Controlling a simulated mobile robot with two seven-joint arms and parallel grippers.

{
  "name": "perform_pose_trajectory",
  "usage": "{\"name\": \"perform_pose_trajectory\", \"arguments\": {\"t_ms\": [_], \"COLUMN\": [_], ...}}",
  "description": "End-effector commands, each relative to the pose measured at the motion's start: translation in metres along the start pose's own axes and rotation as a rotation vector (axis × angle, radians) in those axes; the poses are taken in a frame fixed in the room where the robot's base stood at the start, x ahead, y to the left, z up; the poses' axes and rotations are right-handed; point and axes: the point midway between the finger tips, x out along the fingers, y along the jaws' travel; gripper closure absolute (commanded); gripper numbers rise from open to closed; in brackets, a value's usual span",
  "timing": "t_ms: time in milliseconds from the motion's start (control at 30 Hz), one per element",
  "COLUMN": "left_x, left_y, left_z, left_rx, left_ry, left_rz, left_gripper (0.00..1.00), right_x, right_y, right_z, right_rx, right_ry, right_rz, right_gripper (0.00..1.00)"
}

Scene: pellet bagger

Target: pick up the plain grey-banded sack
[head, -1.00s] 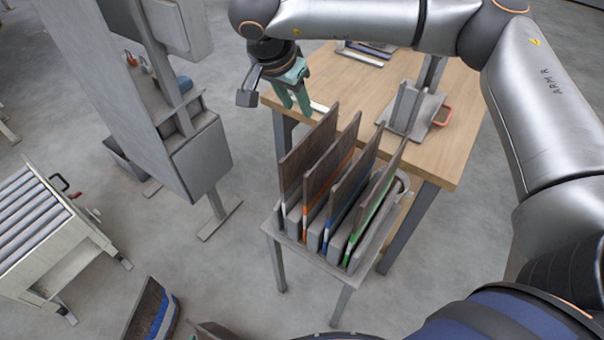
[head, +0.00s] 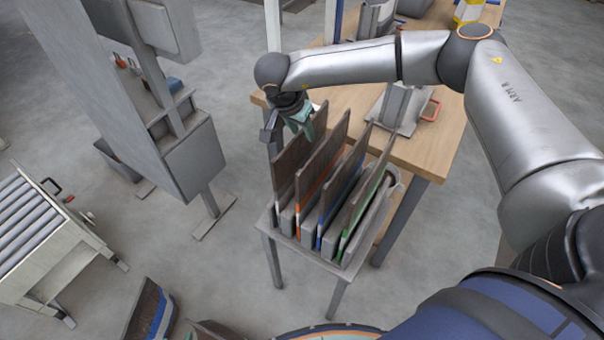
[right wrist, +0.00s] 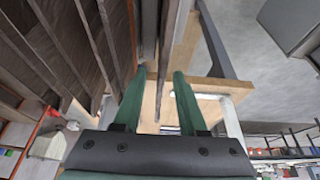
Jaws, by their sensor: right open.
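Several dark brown sacks stand upright on edge in the slots of a small grey rack (head: 265,222) in the head view. The leftmost sack (head: 290,172) has a pale band at its near edge and looks like the plain grey-banded one. The others show orange, blue and green bands. My right gripper (head: 307,124), with green fingers, is open just above and behind the far top end of the leftmost sack. In the right wrist view my open fingers (right wrist: 158,98) have a thin upright edge between them; I cannot tell whether they touch it. My left gripper is out of view.
A wooden table (head: 425,152) stands behind the rack, with a grey metal fixture (head: 400,108) on it. A grey machine column (head: 195,165) is to the left. A roller conveyor (head: 40,235) is at far left.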

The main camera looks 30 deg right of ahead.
Motion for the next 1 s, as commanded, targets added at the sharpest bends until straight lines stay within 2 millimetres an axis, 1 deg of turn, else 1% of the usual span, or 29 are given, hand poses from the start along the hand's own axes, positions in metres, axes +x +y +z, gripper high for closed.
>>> {"name": "perform_pose_trajectory", "arguments": {"t_ms": [967, 1000], "left_x": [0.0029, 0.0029], "left_y": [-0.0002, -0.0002], "left_z": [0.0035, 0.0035], "left_rx": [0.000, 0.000], "left_ry": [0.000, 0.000], "left_rz": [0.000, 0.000], "left_gripper": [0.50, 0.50], "right_x": [0.0047, 0.0047], "right_y": [0.0000, 0.0000], "right_z": [0.0023, 0.0022], "right_rx": [0.000, 0.000], "right_ry": [-0.001, -0.001], "right_rz": [0.000, 0.000], "right_gripper": [0.59, 0.63]}}
